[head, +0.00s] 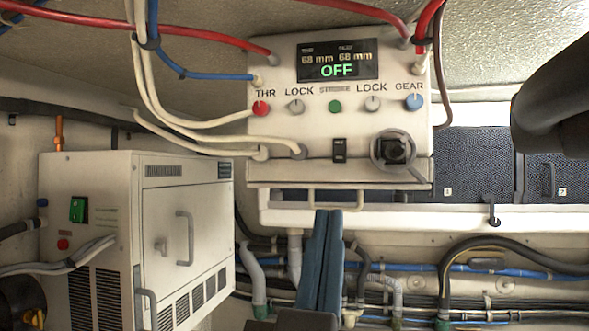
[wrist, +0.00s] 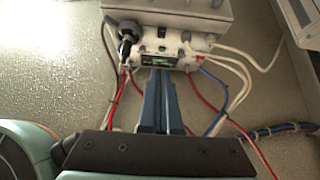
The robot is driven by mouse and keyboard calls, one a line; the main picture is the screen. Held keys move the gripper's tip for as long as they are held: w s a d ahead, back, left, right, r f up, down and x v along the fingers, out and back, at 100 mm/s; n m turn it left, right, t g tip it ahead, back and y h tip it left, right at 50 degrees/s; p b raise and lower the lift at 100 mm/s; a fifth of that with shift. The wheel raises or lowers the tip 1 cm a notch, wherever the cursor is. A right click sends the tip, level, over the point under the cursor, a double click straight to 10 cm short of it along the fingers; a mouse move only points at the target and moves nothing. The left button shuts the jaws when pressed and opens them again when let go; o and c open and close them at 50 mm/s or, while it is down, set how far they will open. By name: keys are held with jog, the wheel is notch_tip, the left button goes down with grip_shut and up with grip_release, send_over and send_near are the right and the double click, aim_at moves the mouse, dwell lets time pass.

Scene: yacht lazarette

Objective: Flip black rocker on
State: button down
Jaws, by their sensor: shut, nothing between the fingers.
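The black rocker (head: 339,150) is a small upright switch low on the front of the white control box (head: 290,140). It sits left of a round black knob (head: 393,150). The display (head: 337,60) above reads "OFF" in green. In the wrist view the box appears upside down, and a small dark spot that looks like the rocker (wrist: 162,31) shows beyond the display (wrist: 157,60). My gripper (head: 328,212) has its blue fingers together and empty, pointing up, with tips below the rocker in the head view. In the wrist view the fingertips (wrist: 160,71) overlap the display's edge.
A rail handle (head: 337,205) lies under the box, near my fingertips. Red hoses (head: 190,32) and white cables (head: 150,85) run into the box. A white cabinet (head: 130,165) with a green switch (head: 78,209) stands left. Pipes and cables run along the wall below.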

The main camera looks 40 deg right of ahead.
aim_at(340, 151)
jog(key=p+x, duration=0.2)
jog(key=x, duration=0.2)
jog(key=f+p+x, duration=0.1)
jog(key=p+x, duration=0.2)
jog(key=x, duration=0.1)
jog(key=w+p+x, duration=0.1)
jog(key=p+x, duration=0.1)
jog(key=x, duration=0.2)
jog(key=shift+d+f, duration=0.15)
jog(key=shift+d, duration=0.25)
jog(key=shift+w+d+f+p, duration=0.2)
jog(key=shift+w+d+p, duration=0.15)
jog(key=shift+d, duration=0.1)
